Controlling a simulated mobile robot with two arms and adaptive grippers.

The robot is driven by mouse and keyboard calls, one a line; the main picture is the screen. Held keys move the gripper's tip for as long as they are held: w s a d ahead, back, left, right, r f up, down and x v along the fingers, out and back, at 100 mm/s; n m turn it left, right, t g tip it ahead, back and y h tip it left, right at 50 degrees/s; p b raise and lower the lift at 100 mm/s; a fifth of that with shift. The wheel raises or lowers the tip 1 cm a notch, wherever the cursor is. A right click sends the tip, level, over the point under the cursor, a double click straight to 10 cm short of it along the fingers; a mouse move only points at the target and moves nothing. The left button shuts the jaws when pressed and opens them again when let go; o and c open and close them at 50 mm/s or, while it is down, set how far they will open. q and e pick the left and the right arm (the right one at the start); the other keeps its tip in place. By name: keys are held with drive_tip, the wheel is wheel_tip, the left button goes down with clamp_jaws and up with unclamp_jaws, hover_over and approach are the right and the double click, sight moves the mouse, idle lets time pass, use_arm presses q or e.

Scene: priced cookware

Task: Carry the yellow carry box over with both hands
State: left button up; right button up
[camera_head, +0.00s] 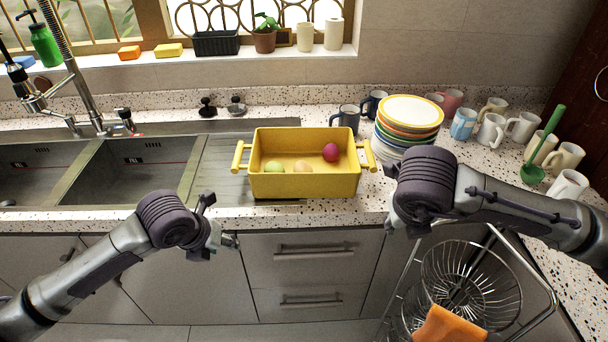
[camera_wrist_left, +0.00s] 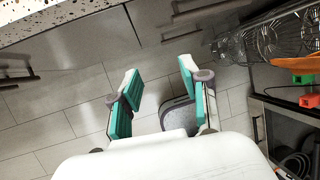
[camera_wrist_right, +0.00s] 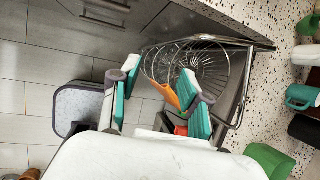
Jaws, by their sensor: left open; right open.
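The yellow carry box (camera_head: 305,186) stands upright on the counter beside the sink, partly over the ribbed drainboard. It has a handle at each end, the left handle (camera_head: 240,157) and the right handle (camera_head: 367,155). Inside lie a magenta ball, a green one and an orange-yellow one. My left gripper (camera_head: 232,242) is below and left of the box, in front of the counter edge; its fingers (camera_wrist_left: 158,97) are apart and empty in the left wrist view. My right arm's wrist is right of the box; in the right wrist view the right gripper (camera_wrist_right: 160,97) is open and empty.
A stack of plates (camera_head: 409,113) stands close to the box's right, with several mugs behind and beyond it. A wire rack (camera_head: 465,280) with an orange cloth (camera_head: 450,325) is below the counter at right. The sink (camera_head: 130,168) lies left.

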drive_tip(key=shift+v, duration=1.2)
